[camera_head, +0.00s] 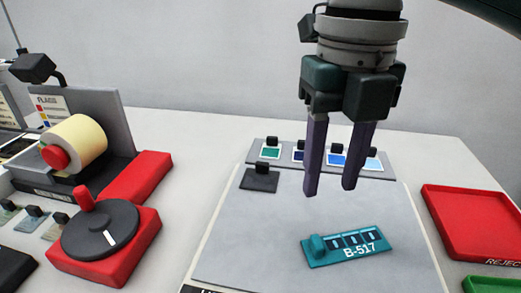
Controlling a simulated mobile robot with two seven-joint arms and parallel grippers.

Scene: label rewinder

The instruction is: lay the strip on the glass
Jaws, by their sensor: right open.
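A teal strip-like piece (348,247) marked B-517, with small windows and a raised knob at its left end, lies on the front right part of a flat pale grey panel (250,235). The panel looks like the glass, though I cannot tell its material. My right gripper (331,188) points down above the panel, behind and above the teal piece and apart from it. Its two purple fingers are open with nothing between them. My left gripper is out of view.
A rack (320,164) of several coloured tiles with black knobs stands along the panel's back edge. A black knobbed block (260,180) sits at the panel's back left. A red-based crank (105,240) and label roll (78,142) stand left. Red (475,222) and green (492,285) trays are right.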

